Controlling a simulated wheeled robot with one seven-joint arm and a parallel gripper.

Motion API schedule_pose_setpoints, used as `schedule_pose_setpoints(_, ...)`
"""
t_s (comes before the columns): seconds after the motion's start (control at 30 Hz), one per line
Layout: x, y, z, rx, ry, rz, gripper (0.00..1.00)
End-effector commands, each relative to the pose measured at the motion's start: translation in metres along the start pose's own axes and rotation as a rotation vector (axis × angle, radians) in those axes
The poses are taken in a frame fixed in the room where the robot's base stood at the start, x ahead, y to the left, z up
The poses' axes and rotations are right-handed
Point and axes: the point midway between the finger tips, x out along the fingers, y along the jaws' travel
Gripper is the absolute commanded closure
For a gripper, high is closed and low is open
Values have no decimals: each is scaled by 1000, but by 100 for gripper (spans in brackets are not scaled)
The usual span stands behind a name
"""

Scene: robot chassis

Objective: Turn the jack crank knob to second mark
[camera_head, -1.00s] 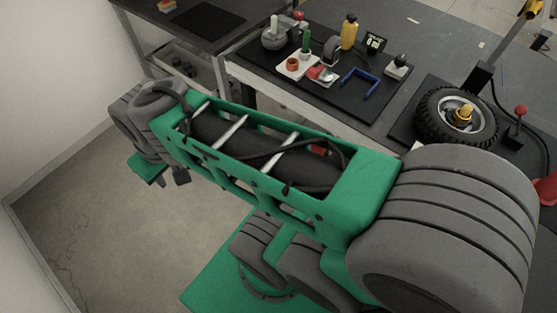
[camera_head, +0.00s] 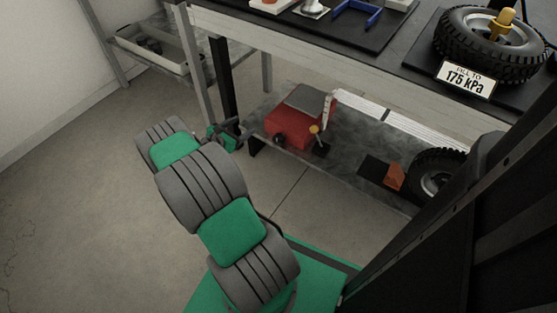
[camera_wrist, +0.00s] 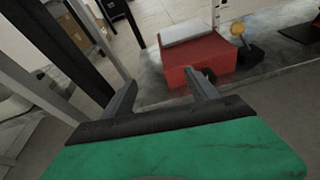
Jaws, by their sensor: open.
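A small yellow knob (camera_head: 314,129) stands over a black base (camera_head: 321,150) on the lower shelf, beside a pale upright strip (camera_head: 328,108); marks on it are too small to read. I take it for the jack crank knob, but cannot be sure. The yellow knob also shows at the upper right of the wrist view (camera_wrist: 237,28). My gripper (camera_head: 234,132) is at the shelf's left end, left of the knob and apart from it. In the wrist view my gripper (camera_wrist: 160,78) is open, with nothing between its fingers.
A red box (camera_head: 292,128) with a grey top and a dark round part stands between my gripper and the knob. An orange wedge (camera_head: 394,177) and a tyre (camera_head: 437,178) are farther right on the shelf. The workbench (camera_head: 290,38) overhangs it. A bench leg (camera_head: 222,85) rises near my gripper.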

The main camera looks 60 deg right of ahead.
Motion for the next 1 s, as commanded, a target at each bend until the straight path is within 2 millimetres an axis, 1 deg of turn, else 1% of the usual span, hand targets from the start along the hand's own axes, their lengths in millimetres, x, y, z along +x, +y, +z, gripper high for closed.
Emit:
schedule_pose_setpoints(0.03,31,-34,-55,-165,-74,-21,32)
schedule_pose_setpoints(0.1,50,-66,-79,-381,-169,-44,32)
schedule_pose_setpoints(0.2,61,-94,-96,-590,-252,-72,32)
schedule_pose_setpoints(0.3,63,-104,-98,-679,-286,-87,32)
schedule_pose_setpoints(0.47,72,-104,-94,-689,-289,-90,32)
schedule_pose_setpoints(0.7,95,-104,-88,-686,-286,-90,32)
schedule_pose_setpoints(0.97,113,-104,-82,-685,-285,-89,32)
schedule_pose_setpoints(1.0,122,-105,-80,-680,-284,-91,32)
